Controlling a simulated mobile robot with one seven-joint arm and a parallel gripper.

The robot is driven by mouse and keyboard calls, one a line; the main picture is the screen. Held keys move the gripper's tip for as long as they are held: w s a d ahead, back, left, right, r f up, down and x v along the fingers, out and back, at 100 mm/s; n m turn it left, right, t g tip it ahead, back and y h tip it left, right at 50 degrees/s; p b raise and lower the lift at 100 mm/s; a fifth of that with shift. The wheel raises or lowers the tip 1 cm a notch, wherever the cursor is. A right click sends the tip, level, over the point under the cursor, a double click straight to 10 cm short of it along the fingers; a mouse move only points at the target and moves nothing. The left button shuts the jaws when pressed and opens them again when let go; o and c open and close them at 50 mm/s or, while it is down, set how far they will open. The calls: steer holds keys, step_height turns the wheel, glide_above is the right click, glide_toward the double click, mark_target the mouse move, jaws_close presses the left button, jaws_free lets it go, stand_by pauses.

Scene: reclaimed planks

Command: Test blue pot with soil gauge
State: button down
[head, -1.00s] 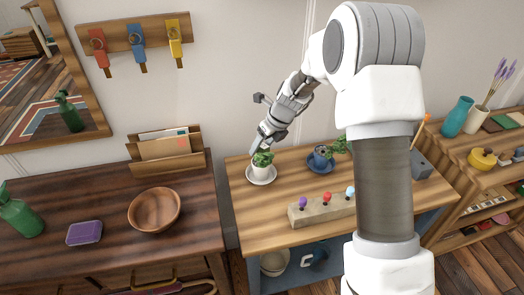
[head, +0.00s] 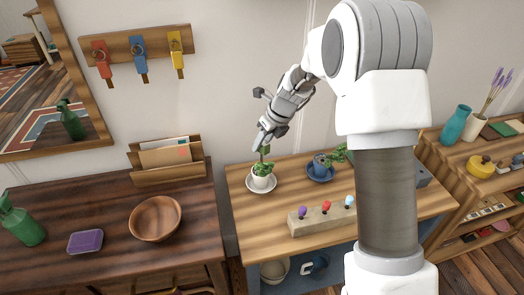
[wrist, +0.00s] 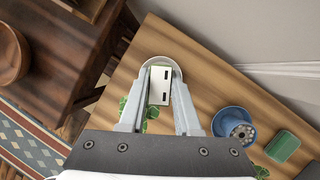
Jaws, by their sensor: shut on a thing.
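My gripper (head: 261,142) is above the white pot (head: 261,182), which holds a leafy plant on a white saucer. In the wrist view my gripper (wrist: 162,98) is shut on the soil gauge (wrist: 160,84), a cream block with dark slots. In the head view a small green part of the gauge (head: 264,151) shows below my fingertips, over the leaves. I cannot tell whether its lower end touches the soil. The blue pot (head: 320,167) stands on a blue saucer to the right, with a plant beside it; the wrist view shows the blue pot (wrist: 237,127) too.
A wooden block (head: 322,220) with purple, red and light blue knobs lies in front on the table. A green box (wrist: 283,146) is beyond the blue pot. A dark dresser with a wooden bowl (head: 155,218) is at left. My arm hides the table's right part.

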step_height(320, 180, up, 6)
steer(key=shift+f+p, duration=0.2)
steer(key=shift+p, duration=0.4)
step_height(320, 180, up, 6)
steer(key=p, duration=0.5)
steer(key=shift+f+p, duration=0.1)
steer(key=shift+p, duration=0.2)
